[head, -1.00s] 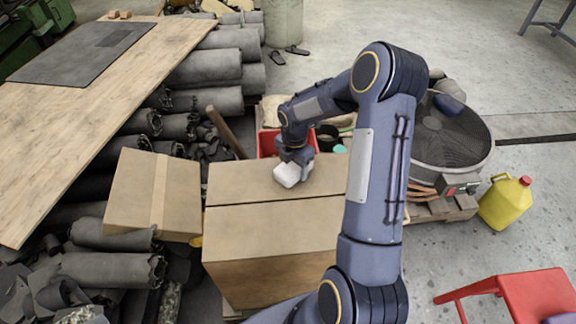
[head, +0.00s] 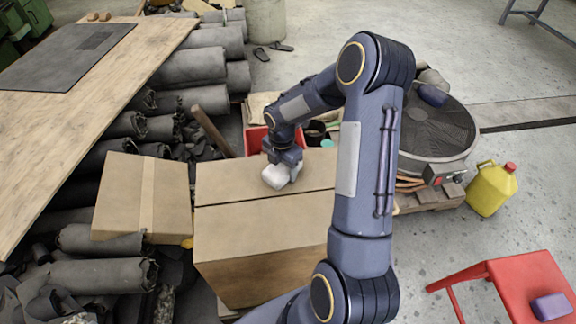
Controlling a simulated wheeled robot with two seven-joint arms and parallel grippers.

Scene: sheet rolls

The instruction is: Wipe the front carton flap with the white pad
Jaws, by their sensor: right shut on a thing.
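The large brown carton (head: 265,270) stands at the middle, with its top closed by two flaps and a dark seam between them. The front carton flap (head: 262,228) is the near half of the top and looks bare. My right gripper (head: 284,168) is shut on the white pad (head: 277,176). The pad is over the back flap (head: 225,183), just behind the seam; I cannot tell whether it touches the cardboard. My right arm hides the carton's right side. My left gripper is not in view.
A smaller taped carton (head: 120,196) sits left of the large one, among dark sheet rolls (head: 190,68). A red crate (head: 256,138) and a large round fan (head: 438,130) are behind. A yellow jug (head: 491,189) and red stool (head: 515,285) stand right, with open floor around them.

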